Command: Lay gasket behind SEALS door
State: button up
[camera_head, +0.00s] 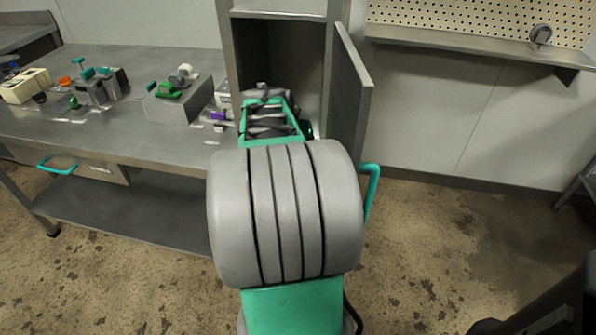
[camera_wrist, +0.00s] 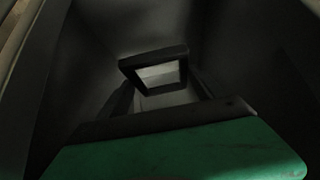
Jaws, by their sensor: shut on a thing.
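My gripper (camera_wrist: 160,90) is shut on a dark, square, frame-shaped thing, seemingly the gasket (camera_wrist: 152,58). It is held tilted ahead of the green palm, and a paler surface shows through its opening. Dark walls surround it in the wrist view. In the head view my arm reaches into the open cabinet (camera_head: 309,75); its fingers and the gasket are hidden there. The cabinet door (camera_head: 352,105) stands open to the right, with a teal handle (camera_head: 371,190) low on it. No SEALS label is readable.
A steel workbench (camera_head: 130,130) stands left of the cabinet. It carries a grey box (camera_head: 180,103) with green and white parts on top, a cream block (camera_head: 25,86) and teal-topped fixtures (camera_head: 95,88). A shelf under a pegboard is at the right. Floor right of the door is clear.

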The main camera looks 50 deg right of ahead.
notch_tip(320, 180, down, 9)
jog(key=shift+f+b, duration=0.2)
jog(key=shift+b, duration=0.4)
jog(key=shift+f, duration=0.15)
jog(key=o, duration=1.4)
jog(key=shift+c, duration=0.2)
jog(key=shift+r, duration=0.25)
jog(key=p+v, duration=0.2)
jog(key=v, duration=1)
jog(key=shift+a, duration=0.1)
